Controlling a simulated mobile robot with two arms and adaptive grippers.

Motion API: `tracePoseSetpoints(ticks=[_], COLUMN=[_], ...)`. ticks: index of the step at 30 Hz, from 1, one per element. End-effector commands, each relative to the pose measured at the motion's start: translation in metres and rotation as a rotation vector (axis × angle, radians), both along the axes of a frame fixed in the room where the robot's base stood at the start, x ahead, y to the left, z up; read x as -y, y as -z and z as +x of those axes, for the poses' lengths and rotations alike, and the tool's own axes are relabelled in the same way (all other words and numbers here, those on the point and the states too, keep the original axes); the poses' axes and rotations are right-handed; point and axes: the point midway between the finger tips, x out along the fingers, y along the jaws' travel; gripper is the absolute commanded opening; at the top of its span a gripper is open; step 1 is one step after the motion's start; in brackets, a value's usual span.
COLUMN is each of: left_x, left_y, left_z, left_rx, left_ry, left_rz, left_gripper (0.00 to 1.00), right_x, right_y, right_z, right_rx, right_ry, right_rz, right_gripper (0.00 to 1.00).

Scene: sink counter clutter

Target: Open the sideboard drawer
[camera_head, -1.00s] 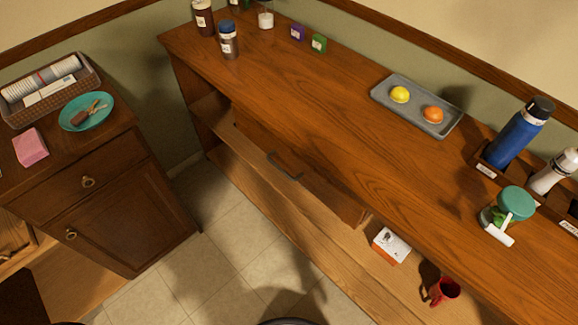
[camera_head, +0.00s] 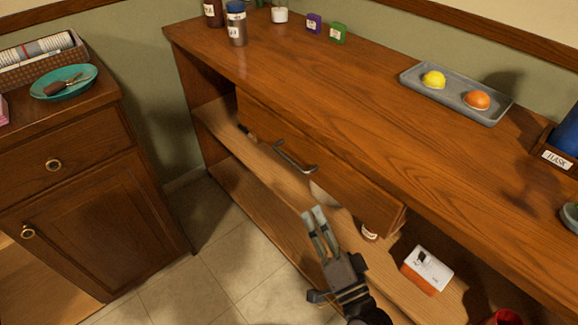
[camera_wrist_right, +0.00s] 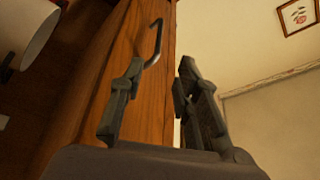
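The long wooden sideboard (camera_head: 300,75) has a drawer (camera_head: 350,184) under its top, with a curved dark metal handle (camera_head: 295,157). I cannot tell whether the drawer front is flush or slightly out. My right gripper (camera_head: 313,215) is in front of and below the handle, apart from it, with nothing between its fingers. In the right wrist view the fingers (camera_wrist_right: 155,92) are spread, and the handle (camera_wrist_right: 155,45) shows beyond them on the wooden front. My left gripper is not in view.
A white and orange box (camera_head: 428,270) and a small jar (camera_head: 370,231) stand on the shelf below the drawer. A grey tray (camera_head: 447,98) with two round fruits is on top. A smaller cabinet (camera_head: 85,200) stands left, with tiled floor (camera_head: 200,225) between.

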Motion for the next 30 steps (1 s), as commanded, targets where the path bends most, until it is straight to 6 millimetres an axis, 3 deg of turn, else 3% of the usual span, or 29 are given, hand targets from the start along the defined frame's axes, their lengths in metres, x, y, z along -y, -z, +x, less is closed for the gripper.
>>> tracePoseSetpoints(ticks=[18, 24, 30], left_x=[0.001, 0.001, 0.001], left_y=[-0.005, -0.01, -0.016], left_z=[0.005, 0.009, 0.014], left_rx=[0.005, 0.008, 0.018], left_ry=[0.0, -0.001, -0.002], left_rz=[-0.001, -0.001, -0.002], left_gripper=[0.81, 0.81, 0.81], right_x=[-0.055, -0.067, -0.072], right_y=[-0.027, -0.032, -0.035], right_z=[0.112, 0.137, 0.146], right_rx=[0.001, 0.001, -0.001], right_ry=[0.002, 0.002, 0.002], right_rz=[-0.003, -0.005, -0.006], right_gripper=[0.3, 0.3, 0.3])
